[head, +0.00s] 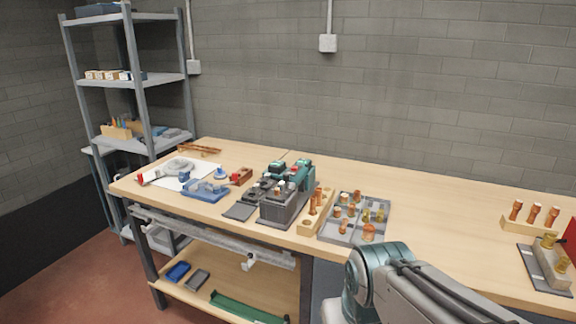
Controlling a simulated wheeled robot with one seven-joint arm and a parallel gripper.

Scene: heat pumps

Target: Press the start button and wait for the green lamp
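A grey and teal machine (290,195) stands on the wooden workbench (430,195), near the middle of the head view. It has small green-topped parts and a dark flat plate at its left. At the right edge a grey fixture block (546,258) holds brass-coloured fittings, beside a red part (571,242) cut off by the picture. I cannot make out which part is the start button, and no lit green lamp can be told apart. My arm enters at the lower right, in front of the bench; my gripper is not visible.
A grey tray (333,232) of copper and brass fittings and a wooden rack (308,224) stand right of the machine. A blue tool tray (206,194) lies to its left. Another rack (531,226) holds copper fittings at right. The bench between tray and right rack is clear.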

